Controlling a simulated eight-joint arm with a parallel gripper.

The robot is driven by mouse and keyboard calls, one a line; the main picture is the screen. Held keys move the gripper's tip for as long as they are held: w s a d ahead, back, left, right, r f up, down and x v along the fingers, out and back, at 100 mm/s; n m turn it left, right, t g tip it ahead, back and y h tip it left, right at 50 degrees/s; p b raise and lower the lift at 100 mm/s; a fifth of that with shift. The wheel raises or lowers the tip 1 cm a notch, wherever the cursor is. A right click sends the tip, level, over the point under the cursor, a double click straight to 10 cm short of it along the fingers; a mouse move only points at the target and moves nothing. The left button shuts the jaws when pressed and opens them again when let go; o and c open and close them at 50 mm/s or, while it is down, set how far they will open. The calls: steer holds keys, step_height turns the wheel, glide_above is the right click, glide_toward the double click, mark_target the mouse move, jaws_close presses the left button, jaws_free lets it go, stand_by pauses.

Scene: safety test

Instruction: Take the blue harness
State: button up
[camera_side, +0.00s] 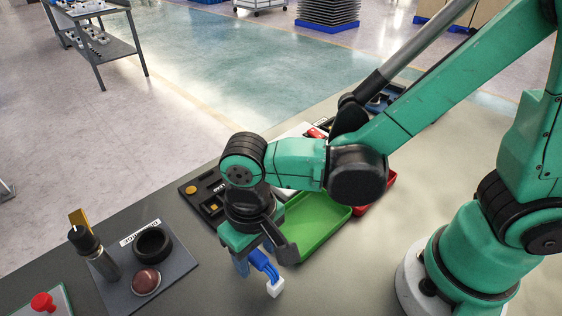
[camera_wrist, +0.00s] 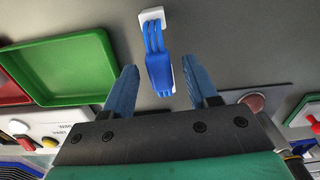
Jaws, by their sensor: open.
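The blue harness (camera_side: 266,267) is a short bundle of blue wires with white connectors at its ends. It lies on the grey table beside the green tray, and its near white connector (camera_side: 275,287) shows in the side view. In the wrist view the harness (camera_wrist: 158,62) lies just beyond and between the fingertips. My gripper (camera_wrist: 158,88) is open and empty, with one blue finger to each side of the harness's near end. In the side view my gripper (camera_side: 258,262) points down over the harness and partly hides it. I cannot tell the height gap.
The green tray (camera_side: 325,228) is right beside my gripper, with a red tray (camera_side: 378,200) behind it. A dark panel with a brownish red dome (camera_side: 146,281) and black ring (camera_side: 153,244) lies to the left. A red button (camera_side: 42,303) is at the far left.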

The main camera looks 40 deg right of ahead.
mark_target(256, 254)
jaws_close()
steer(key=shift+r, duration=3.25)
